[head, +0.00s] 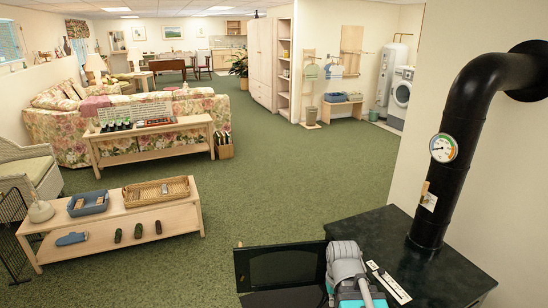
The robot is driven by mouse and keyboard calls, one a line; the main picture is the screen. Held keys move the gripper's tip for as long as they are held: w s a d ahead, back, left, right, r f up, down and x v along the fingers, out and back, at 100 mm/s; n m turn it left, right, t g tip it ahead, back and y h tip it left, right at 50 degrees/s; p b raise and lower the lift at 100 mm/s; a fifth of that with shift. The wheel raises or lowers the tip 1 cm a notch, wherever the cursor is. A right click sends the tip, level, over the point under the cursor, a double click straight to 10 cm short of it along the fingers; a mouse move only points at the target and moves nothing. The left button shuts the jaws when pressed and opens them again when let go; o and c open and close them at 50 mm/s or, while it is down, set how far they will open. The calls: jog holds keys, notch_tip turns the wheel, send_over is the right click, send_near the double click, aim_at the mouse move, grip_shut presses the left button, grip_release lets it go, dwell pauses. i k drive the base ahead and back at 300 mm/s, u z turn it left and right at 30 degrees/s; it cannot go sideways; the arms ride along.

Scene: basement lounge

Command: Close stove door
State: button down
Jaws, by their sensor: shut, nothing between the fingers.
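The black stove (440,262) stands at the lower right, with a dark flat top and a thick black pipe (462,120) rising from it into the wall. A dark framed panel that looks like the stove door (275,266) sticks out to the left of the stove, standing open. Its lower part is cut off by the picture edge. My grey and teal arm covers the place between the door and the stove's front, so the hinge side is hidden. My gripper's fingers do not show, and I cannot tell whether they touch the door.
A white strip (390,283) lies on the stove top beside my arm. A round gauge (443,148) is on the pipe. A low wooden bench (130,222) with baskets stands at the left, before a floral sofa (55,135). Green carpet (290,180) lies clear in the middle.

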aim_at(267, 268)
jog(key=u, duration=1.3)
jog(key=i, duration=3.5)
